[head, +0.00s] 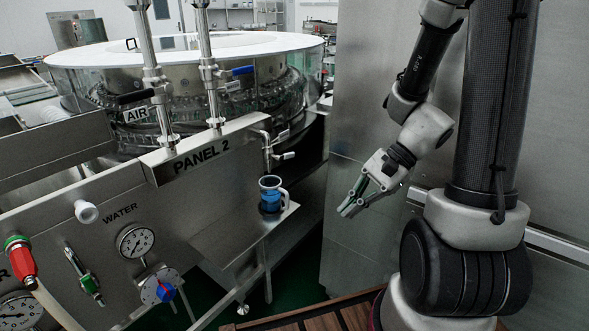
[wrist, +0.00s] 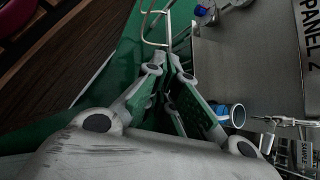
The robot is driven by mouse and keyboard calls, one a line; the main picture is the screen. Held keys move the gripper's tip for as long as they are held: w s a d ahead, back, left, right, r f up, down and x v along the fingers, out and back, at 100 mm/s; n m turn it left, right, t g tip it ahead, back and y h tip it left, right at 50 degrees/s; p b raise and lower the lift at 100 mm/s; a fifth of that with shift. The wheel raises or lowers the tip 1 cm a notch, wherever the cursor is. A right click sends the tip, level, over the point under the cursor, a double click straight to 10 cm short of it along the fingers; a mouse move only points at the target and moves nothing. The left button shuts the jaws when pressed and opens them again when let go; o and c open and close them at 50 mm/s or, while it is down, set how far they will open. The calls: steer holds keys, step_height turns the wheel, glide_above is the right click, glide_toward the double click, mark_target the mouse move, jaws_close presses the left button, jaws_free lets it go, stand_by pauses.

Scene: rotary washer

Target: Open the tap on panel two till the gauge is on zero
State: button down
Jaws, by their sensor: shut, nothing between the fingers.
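Panel 2 (head: 200,160) is a sloped steel panel at the left in the head view. Its round WATER gauge (head: 135,240) has a white face; the needle is too small to read. Below the gauge is a round valve with a blue and red handle (head: 165,290). A small steel tap (head: 283,155) with a lever is at the panel's right end, above a jug. This tap also shows at the lower right in the wrist view (wrist: 285,122). My gripper (head: 347,208) is shut and empty, to the right of the panel and jug, apart from both. Its fingers (wrist: 172,62) point toward the floor and frame.
A clear jug with blue contents (head: 270,195) stands on a small steel shelf. Blue-handled (head: 237,71) and black-handled (head: 133,97) valves sit on pipes above the panel. A steel wall (head: 365,100) stands behind my arm. Green floor lies between the shelf and wall.

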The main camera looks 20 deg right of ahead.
mark_target(286, 156)
steer(key=w+f+m+t, duration=0.3)
steer(key=w+m+t, duration=0.3)
steer(key=w+m, duration=0.35)
steer(key=w+f+m+t, duration=0.3)
steer(key=w+m+t, duration=0.2)
steer(key=w+m, duration=0.5)
steer(key=w+a+n, duration=0.1)
steer(key=w+a, duration=0.3)
steer(key=w, duration=0.5)
steer(key=shift+a+r, duration=0.3)
steer(key=shift+a, duration=0.05)
steer(key=shift+n, duration=0.25)
steer(key=shift+w+d+r+n, duration=0.25)
steer(key=shift+d+r+n, duration=0.2)
steer(key=shift+r, duration=0.3)
